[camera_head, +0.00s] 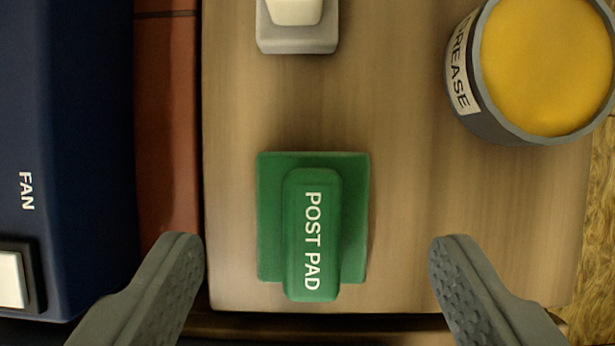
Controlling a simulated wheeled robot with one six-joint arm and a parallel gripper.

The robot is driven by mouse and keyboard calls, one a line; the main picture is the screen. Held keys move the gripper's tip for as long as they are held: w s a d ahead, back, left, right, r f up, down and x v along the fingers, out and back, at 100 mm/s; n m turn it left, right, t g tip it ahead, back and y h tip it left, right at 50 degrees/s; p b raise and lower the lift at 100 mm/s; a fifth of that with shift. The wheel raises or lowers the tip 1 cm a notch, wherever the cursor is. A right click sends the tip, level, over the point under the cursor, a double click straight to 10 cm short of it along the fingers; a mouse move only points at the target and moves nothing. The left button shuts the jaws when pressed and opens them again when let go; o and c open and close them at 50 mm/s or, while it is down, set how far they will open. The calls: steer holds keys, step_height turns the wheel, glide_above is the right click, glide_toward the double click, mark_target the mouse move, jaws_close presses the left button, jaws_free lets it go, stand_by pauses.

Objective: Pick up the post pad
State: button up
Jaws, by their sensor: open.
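The post pad (312,235) is a green block with a raised green grip on a square base, labelled "POST PAD" in white. It lies on the wooden surface (400,200) near its front edge. My gripper (317,250) is open, with one grey finger to the left of the pad and one to the right. Neither finger touches the pad in this view, and nothing is between them but the pad. How high the fingers are above the pad I cannot tell.
A grey tin of yellow grease (550,60) stands at the upper right. A pale block on a grey base (297,30) is at the top, partly cut off. A dark blue box marked "FAN" (65,150) with a white switch stands at the left.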

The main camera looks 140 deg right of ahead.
mark_target(313, 246)
steer(key=x, duration=0.3)
steer(key=shift+a+f, duration=0.1)
steer(key=shift+f, duration=0.1)
steer(key=shift+c, duration=0.4)
steer(key=c, duration=1)
steer(key=shift+r, duration=0.1)
step_height(313, 246, up, 10)
steer(key=shift+f, duration=0.1)
